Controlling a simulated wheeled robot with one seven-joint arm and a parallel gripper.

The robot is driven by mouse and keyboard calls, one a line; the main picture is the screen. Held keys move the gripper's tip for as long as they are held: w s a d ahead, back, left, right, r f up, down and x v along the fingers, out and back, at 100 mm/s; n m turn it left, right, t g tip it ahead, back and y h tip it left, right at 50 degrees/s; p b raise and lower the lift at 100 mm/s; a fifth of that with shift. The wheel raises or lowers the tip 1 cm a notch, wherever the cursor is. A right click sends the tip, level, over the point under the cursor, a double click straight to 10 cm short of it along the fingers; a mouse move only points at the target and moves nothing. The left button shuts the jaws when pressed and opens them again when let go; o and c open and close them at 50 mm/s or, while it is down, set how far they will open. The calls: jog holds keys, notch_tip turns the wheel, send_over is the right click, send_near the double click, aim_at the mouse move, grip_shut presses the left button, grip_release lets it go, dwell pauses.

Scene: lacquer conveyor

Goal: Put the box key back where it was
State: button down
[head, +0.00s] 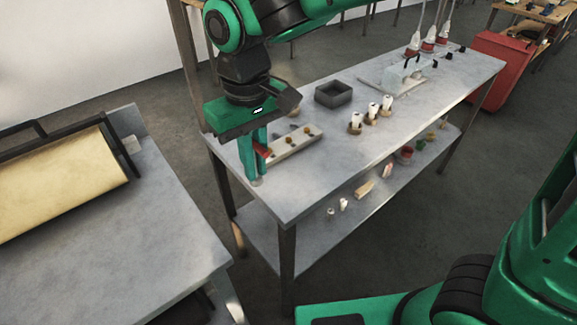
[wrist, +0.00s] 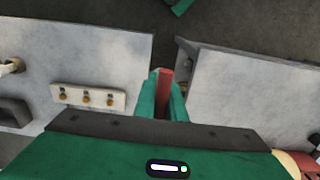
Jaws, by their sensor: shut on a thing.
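My gripper (head: 257,178) points down over the near left end of the long grey table (head: 310,190). It is shut on a red, narrow thing (head: 262,150), which I take to be the box key. In the wrist view the red key (wrist: 165,85) stands between the green fingers of my gripper (wrist: 163,100); its lower end is hidden. A pale block with three brass-coloured pegs or knobs (head: 296,146) lies on the table just right of the gripper. This block (wrist: 88,97) is left of the fingers in the wrist view. I cannot tell the key's original place.
A dark open tray (head: 333,94) and several white bottles on brown bases (head: 371,112) stand farther along the table. A lower shelf (head: 300,233) holds small items. A second table (head: 110,235) with a gold panel (head: 62,180) is at left, across a gap.

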jog(key=shift+w+d+f, duration=0.1)
jog(key=shift+w, duration=0.25)
jog(key=w+d+f, duration=0.4)
jog(key=w+d, duration=0.1)
jog(key=w+d+f, duration=0.2)
jog(key=w, duration=0.1)
jog(key=shift+w+d+f, duration=0.1)
jog(key=shift+d+f, duration=0.3)
jog(key=shift+f, duration=2)
jog(key=shift+f, duration=0.1)
jog(key=c, duration=1.8)
grip_release()
notch_tip(320, 180, up, 12)
jog(key=shift+r, duration=0.15)
jog(key=shift+d, duration=0.2)
